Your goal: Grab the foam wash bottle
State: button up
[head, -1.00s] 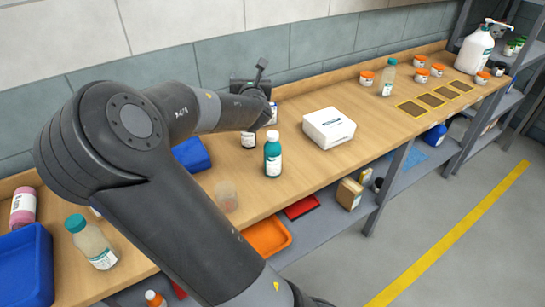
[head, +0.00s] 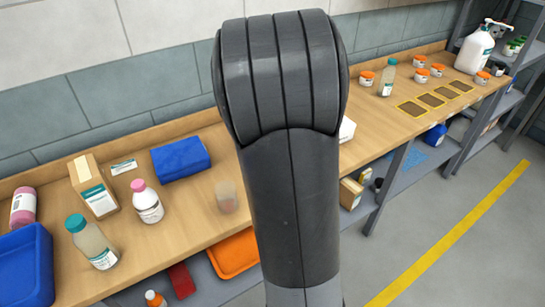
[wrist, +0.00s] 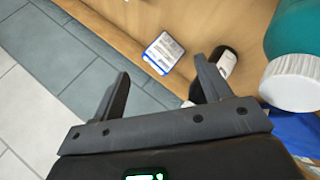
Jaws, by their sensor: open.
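I cannot tell which bottle is the foam wash; the labels are too small to read. In the head view, candidates are a white pump bottle (head: 474,48) at the far right, a white bottle with a pink cap (head: 147,203), a teal-capped clear bottle (head: 92,243) at the left and another teal-capped bottle (head: 387,78). The wrist view shows a teal bottle with a white ribbed cap (wrist: 292,80) close at the right, and a dark bottle with a white label (wrist: 226,62) beside the right finger. My gripper (wrist: 161,72) is open and empty. My arm hides it in the head view.
A white and blue labelled item (wrist: 163,53) lies beyond the fingers. A wall runs behind.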

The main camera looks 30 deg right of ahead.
jog(key=s+a+r+m+g+y, duration=0.3)
jog(key=s+a+r+m, duration=0.5)
jog(key=s+r+m, duration=0.3)
jog(key=shift+m, duration=0.7)
jog(key=x, duration=0.3)
jog(key=a+x, duration=0.1)
jog(key=x, duration=0.6)
jog(key=shift+s+f, duration=0.3)
jog(key=shift+f, duration=0.3)
jog(key=x, duration=0.6)
jog(key=shift+a, duration=0.4)
jog(key=shift+c, duration=0.2)
jog(key=shift+w, duration=0.1)
jog(key=c, duration=1.5)
